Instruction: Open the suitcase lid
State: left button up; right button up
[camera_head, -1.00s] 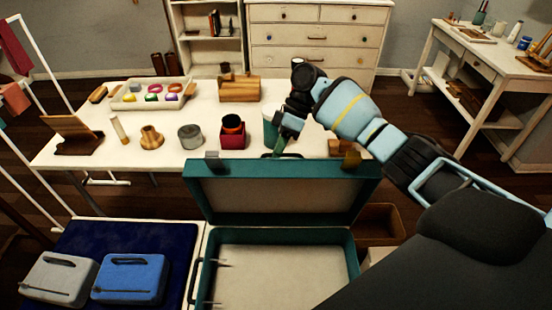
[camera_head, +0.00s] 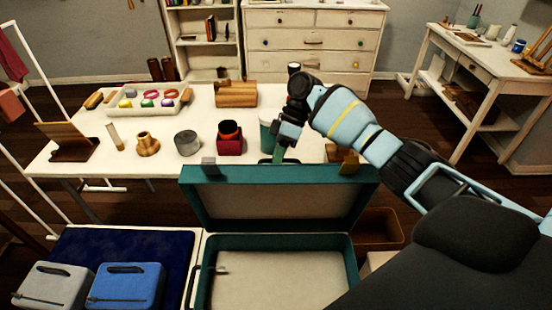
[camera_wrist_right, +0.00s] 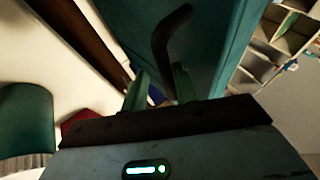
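The teal suitcase (camera_head: 355,265) stands open in front of me, with its pale inside showing. Its lid (camera_head: 195,205) is raised, standing up at the back and showing its pale lining. My right gripper (camera_head: 279,153) is just behind the lid's top edge, partly hidden by it. In the right wrist view, the teal lid (camera_wrist_right: 215,45) is close, with its dark curved handle (camera_wrist_right: 160,40) beside the fingers. The two green fingers of the right gripper (camera_wrist_right: 158,88) are apart, and I see nothing clamped between them. My left gripper is out of view.
A white table (camera_head: 90,165) behind the lid holds a tray (camera_head: 115,107), cups and wooden items. A brown box (camera_head: 385,222) is at right.

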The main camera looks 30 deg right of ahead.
jog(key=shift+w+r, duration=0.1)
jog(key=shift+r, duration=0.2)
jog(key=v, duration=0.7)
jog(key=shift+d+b, duration=0.2)
jog(key=shift+b, duration=0.2)
